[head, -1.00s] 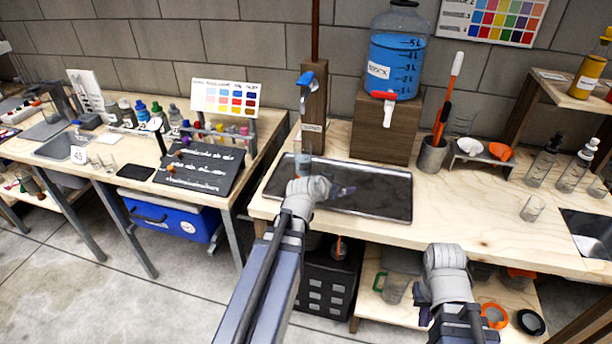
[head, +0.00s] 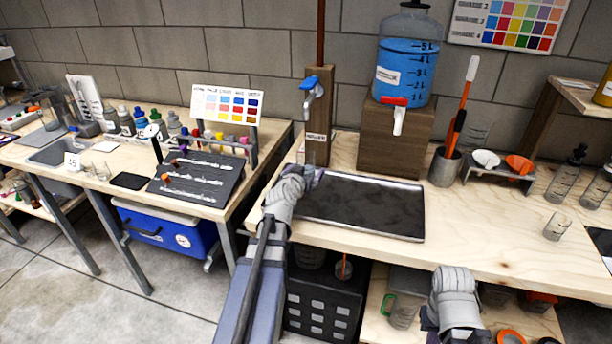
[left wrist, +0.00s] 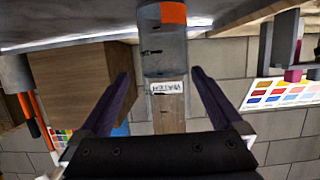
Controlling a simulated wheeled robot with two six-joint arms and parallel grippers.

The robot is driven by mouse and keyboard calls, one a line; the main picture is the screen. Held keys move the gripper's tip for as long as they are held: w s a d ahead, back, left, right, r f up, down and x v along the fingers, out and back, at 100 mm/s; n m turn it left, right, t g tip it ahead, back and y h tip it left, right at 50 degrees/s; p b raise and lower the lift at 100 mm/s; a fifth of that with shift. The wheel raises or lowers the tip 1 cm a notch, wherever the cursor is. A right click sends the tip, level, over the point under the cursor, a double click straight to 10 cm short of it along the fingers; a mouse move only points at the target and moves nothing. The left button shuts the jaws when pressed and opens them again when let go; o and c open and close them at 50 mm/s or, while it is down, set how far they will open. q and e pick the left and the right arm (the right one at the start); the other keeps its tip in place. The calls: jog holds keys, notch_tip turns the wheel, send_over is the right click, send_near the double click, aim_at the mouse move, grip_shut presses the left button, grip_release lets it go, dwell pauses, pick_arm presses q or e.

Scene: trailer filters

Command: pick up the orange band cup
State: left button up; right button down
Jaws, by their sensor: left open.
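The orange band cup (left wrist: 165,45) shows in the left wrist view, which looks upside down. It is a clear cylinder with dark marks and an orange band (left wrist: 173,13) close to the picture's top edge. My left gripper (left wrist: 161,75) is open, with one finger to each side of the cup's line. The cup appears at or just past the fingertips, and nothing is gripped. In the head view my left gripper (head: 313,178) is at the left end of the dark tray (head: 375,205) and hides the cup. My right gripper (head: 432,322) is low, below the bench front; its jaws are unclear.
A wooden post with a blue tap (head: 314,85) stands behind the tray. A blue water jug (head: 404,70) sits on a wooden block to its right. A metal pot (head: 445,166) holds orange-handled tools.

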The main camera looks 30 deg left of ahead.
pick_arm(q)
jog(key=shift+a+b+x, duration=0.15)
jog(key=shift+b+x, duration=0.2)
jog(key=shift+x, duration=1.05)
jog(key=shift+a+b+x, duration=0.15)
jog(key=shift+b+x, duration=0.2)
jog(key=shift+x, duration=1)
jog(key=shift+s, duration=0.15)
jog(key=shift+c, duration=0.2)
jog(key=c, duration=1.5)
